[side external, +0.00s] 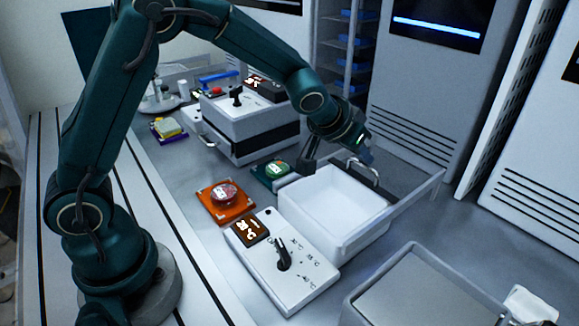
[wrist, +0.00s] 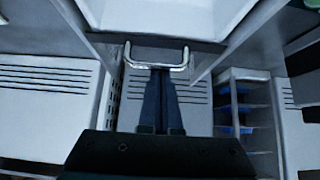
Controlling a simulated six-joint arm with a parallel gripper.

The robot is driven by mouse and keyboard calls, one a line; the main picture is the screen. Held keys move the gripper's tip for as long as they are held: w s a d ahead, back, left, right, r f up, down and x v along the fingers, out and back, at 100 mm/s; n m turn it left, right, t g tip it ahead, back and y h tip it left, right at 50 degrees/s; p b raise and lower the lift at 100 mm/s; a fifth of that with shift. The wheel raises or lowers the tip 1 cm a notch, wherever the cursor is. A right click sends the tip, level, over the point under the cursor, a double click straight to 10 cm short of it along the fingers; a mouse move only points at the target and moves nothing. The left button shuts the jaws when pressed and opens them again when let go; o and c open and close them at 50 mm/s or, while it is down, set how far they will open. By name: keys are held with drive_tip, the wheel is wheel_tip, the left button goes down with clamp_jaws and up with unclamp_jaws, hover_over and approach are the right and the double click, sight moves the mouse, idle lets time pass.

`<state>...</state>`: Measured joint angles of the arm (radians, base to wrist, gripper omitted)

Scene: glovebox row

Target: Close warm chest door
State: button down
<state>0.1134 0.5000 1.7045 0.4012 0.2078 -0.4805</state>
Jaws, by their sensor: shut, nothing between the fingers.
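The warm chest seems to be the white box (side external: 318,207) with an open top and a control panel in front. A pale panel (side external: 412,197), seemingly its door, stands out at the right side; how it is hinged I cannot tell. A silver U-shaped handle (side external: 374,172) is at the far side of the box and also shows in the wrist view (wrist: 186,58). My gripper (side external: 368,157) is shut and empty at that handle. In the wrist view its fingertips (wrist: 161,72) overlap the handle's bar; whether they touch it is unclear.
The control panel (side external: 310,275) has a black lever and lit display. An orange tray (side external: 208,207) and green tray (side external: 262,178) hold round items. A second white chest (side external: 250,137) stands behind left. A metal basin (side external: 425,290) is front right. Tall grey cabinets (side external: 425,85) line the back.

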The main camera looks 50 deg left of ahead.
drive_tip(key=shift+s, duration=7.1)
drive_tip(key=shift+f, duration=0.1)
drive_tip(key=shift+w+r, duration=0.55)
drive_tip(key=shift+w, duration=1.65)
drive_tip(key=s+a+r+n, duration=0.2)
drive_tip(key=s+a+r, duration=0.1)
drive_tip(key=s+r, duration=0.6)
drive_tip(key=s+f+m+g, duration=0.1)
drive_tip(key=s+f+g, duration=0.2)
drive_tip(key=s, duration=0.5)
drive_tip(key=shift+s+f+m, duration=0.2)
drive_tip(key=shift+f+m, duration=0.2)
drive_tip(key=shift+f, duration=0.1)
